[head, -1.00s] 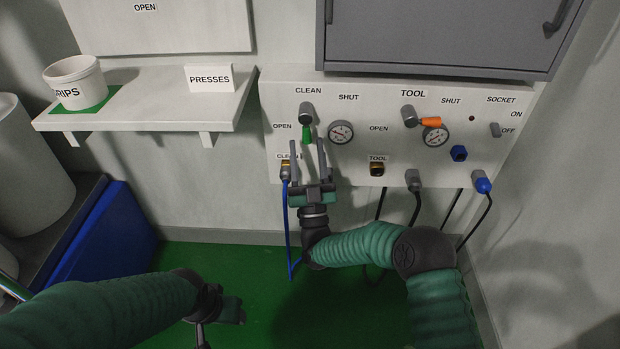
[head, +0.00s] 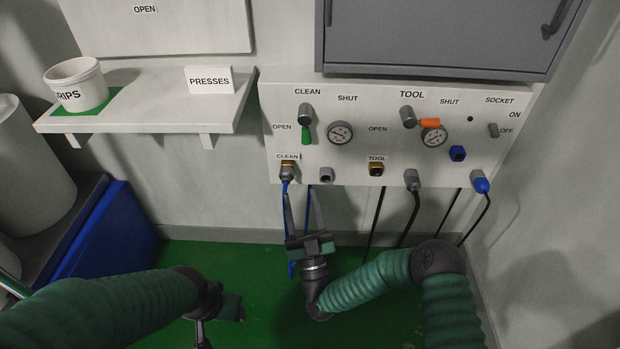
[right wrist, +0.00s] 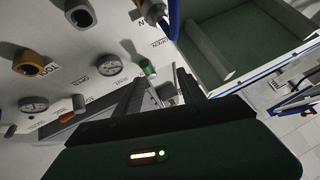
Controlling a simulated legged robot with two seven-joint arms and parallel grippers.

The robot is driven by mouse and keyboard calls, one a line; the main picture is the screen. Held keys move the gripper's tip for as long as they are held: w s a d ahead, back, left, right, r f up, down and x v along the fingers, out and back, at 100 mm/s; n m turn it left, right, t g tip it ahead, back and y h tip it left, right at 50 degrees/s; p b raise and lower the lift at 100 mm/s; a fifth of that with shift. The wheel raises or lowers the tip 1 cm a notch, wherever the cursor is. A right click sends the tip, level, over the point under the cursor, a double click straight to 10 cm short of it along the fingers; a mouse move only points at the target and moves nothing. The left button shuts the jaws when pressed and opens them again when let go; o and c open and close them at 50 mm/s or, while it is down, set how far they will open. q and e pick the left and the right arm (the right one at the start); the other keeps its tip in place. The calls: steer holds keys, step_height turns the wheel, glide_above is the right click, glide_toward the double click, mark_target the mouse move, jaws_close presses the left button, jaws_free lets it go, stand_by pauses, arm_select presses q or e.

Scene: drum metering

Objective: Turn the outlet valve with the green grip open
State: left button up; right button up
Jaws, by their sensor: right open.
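The outlet valve under the CLEAN label has a grey hub (head: 306,113) and a green grip (head: 306,134) that points down. Its OPEN label is to the left and its SHUT label up to the right. The green grip also shows in the right wrist view (right wrist: 148,68). My right gripper (head: 302,198) is open and empty, below the panel's lower edge and well below the green grip, apart from it. My left gripper (head: 232,307) is low at the left, far from the panel; its jaws cannot be made out.
A blue hose (head: 285,190) hangs from the CLEAN fitting behind my right fingers. A gauge (head: 340,133) is right of the green grip. A shelf (head: 150,115) with a white tub (head: 77,84) is at left.

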steer(key=s+a+r+n+g+y+p, duration=0.2)
steer(key=a+r+n+g+y+p, duration=0.15)
steer(key=a+r+g+p, duration=0.25)
arm_select(q)
steer(key=w+p+v, duration=0.1)
steer(key=p+v, duration=0.2)
steer(key=v, duration=0.3)
steer(key=w+r+p+v, duration=0.1)
steer(key=w+p+v, duration=0.1)
steer(key=v, duration=0.5)
arm_select(e)
steer(key=m+g+h, duration=0.1)
steer(key=m+h, duration=0.3)
steer(key=h, duration=0.3)
glide_toward(307, 138)
steer(key=b+x, duration=0.4)
steer(key=x, duration=0.6)
steer(key=shift+w+a, duration=0.1)
steer(key=shift+w, duration=0.2)
steer(key=shift+w+a+r+b, duration=0.15)
steer(key=shift+w+b, duration=0.2)
steer(key=shift+w, duration=0.2)
arm_select(q)
steer(key=x, duration=0.2)
steer(key=s+x, duration=0.1)
steer(key=x, duration=0.2)
steer(key=shift+s+f, duration=0.1)
steer(key=shift+f, duration=0.2)
arm_select(e)
steer(key=shift+c, duration=0.5)
